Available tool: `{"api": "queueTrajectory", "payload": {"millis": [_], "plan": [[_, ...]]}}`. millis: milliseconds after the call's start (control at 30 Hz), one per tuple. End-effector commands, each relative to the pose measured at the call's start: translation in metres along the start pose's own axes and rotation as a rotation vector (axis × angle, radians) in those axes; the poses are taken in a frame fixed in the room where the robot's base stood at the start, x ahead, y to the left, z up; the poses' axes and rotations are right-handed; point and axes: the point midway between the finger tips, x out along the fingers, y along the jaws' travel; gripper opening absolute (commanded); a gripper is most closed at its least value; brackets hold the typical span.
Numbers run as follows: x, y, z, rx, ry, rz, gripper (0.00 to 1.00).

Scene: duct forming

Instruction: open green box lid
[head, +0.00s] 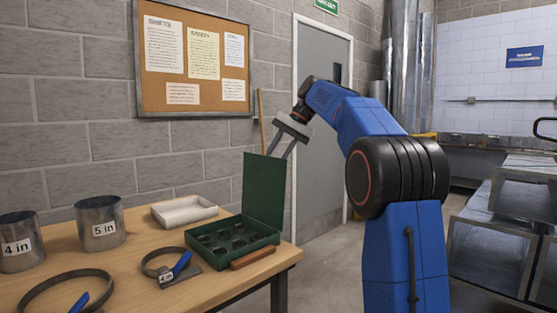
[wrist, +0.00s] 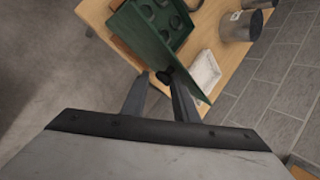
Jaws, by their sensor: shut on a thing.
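The green box (head: 228,240) stands on the wooden table with its lid (head: 264,188) raised to about upright. Several dark round pieces sit in the box's compartments. My gripper (head: 278,152) is at the lid's upper edge in the head view. In the wrist view my gripper (wrist: 163,82) has its fingertips at the lid (wrist: 160,45), next to a small dark knob (wrist: 165,76), and is shut on the lid there. The exact contact is partly hidden. The box's inside (wrist: 165,18) also shows in the wrist view.
On the wooden table (head: 140,245) are a white tray (head: 184,211), the 4 in can (head: 20,245), the 5 in can (head: 99,222), ring clamps (head: 170,265) and a brown bar (head: 252,257). A block wall with a noticeboard (head: 194,58) stands behind.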

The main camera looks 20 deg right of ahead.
Motion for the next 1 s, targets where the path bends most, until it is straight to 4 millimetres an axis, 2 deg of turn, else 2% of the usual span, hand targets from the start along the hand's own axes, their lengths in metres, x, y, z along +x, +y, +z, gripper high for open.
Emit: {"api": "queueTrajectory", "payload": {"millis": [33, 567, 600, 633, 667, 1000], "plan": [[0.0102, 0.0079, -0.0028, 0.016, -0.032, 0.011, 0.00], [0.0133, 0.0056, -0.0023, 0.021, -0.051, -0.006, 0.00], [0.0133, 0.0056, -0.0023, 0.020, -0.051, -0.006, 0.30], [0.0134, 0.0057, -0.0024, 0.020, -0.051, -0.005, 0.37], [0.0134, 0.0056, -0.0024, 0.020, -0.051, -0.006, 0.40], [0.0126, 0.0033, -0.0015, 0.020, -0.047, -0.010, 0.40]]}}
